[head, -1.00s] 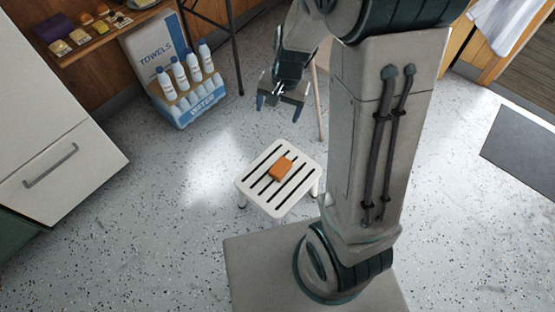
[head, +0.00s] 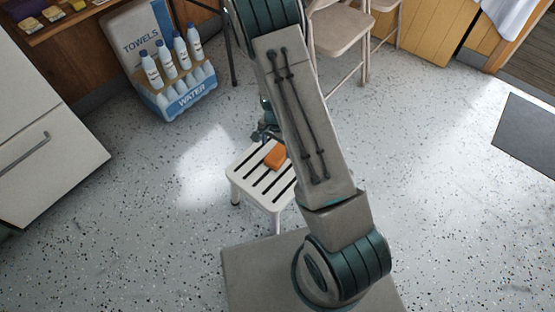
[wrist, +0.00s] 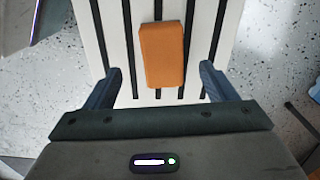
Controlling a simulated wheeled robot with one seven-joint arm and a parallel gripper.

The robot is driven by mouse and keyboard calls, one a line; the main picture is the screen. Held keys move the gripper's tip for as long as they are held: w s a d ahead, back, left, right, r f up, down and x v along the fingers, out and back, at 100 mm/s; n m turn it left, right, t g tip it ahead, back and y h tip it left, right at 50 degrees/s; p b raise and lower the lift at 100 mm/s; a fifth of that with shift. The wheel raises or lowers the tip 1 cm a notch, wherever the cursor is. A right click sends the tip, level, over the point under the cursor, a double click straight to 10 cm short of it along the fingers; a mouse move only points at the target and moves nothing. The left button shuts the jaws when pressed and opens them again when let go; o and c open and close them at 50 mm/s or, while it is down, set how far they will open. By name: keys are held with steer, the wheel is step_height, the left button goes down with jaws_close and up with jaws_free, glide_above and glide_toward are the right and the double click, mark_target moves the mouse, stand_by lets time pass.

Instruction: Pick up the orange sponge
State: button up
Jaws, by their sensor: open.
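The orange sponge (head: 275,156) lies flat on a white slatted stool (head: 249,182), near the stool's far side in the head view. In the wrist view the sponge (wrist: 162,54) lies on the white slats (wrist: 203,45), ahead of my gripper and between the lines of its two fingers. My gripper (wrist: 160,82) is open and empty, its fingertips apart on either side of the sponge's near end. In the head view my gripper (head: 264,136) shows just behind the sponge, partly hidden by my arm. My arm also covers the stool's right part.
A blue case of water bottles (head: 188,93) stands on the floor at the back left, by a towels box (head: 139,40). A white cabinet (head: 45,150) is at the left. Folding chairs (head: 341,32) stand behind my arm. The floor at right is mostly clear.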

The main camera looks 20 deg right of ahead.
mark_target(276, 155)
steer(key=f+b, duration=0.1)
steer(key=f, duration=0.2)
steer(key=f+b, duration=0.2)
steer(key=f, duration=0.2)
steer(key=shift+w+f+b, duration=0.2)
steer(key=shift+f+b, duration=0.1)
steer(key=shift+r, duration=0.1)
steer(key=c, duration=1)
